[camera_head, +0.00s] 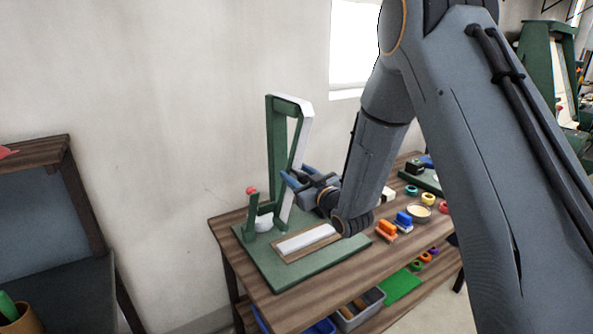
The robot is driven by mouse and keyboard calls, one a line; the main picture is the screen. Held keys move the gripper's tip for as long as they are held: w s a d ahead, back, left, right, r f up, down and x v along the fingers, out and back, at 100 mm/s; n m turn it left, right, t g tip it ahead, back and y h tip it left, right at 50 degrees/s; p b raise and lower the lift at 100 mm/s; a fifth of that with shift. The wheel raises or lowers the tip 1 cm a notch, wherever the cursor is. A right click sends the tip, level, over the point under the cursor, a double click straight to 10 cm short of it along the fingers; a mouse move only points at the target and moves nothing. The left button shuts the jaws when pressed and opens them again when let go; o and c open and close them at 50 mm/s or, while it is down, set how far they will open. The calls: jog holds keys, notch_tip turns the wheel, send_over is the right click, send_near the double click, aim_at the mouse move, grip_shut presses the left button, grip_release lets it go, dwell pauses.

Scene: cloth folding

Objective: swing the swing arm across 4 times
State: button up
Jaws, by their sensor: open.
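A green stand (276,140) with an upright post and a top bar rises from a green base board (262,262) on the wooden table. A long green and white swing arm (295,150) slants down from the top bar towards the base. A red knob (251,190) tops a short green upright at the left of the base. My gripper (290,179), with blue fingertips, is open just right of the swing arm's lower half. The fingertips overlap the arm's edge in the picture; I cannot tell if they touch it. Nothing shows between them.
A wood-framed white panel (305,241) lies on the base under my gripper. Orange (387,229) and blue (403,219) blocks, a round dish (418,212) and coloured rings stand to the right.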

jog(key=shift+w, duration=0.2)
grip_shut()
jog(key=shift+w+d, duration=0.1)
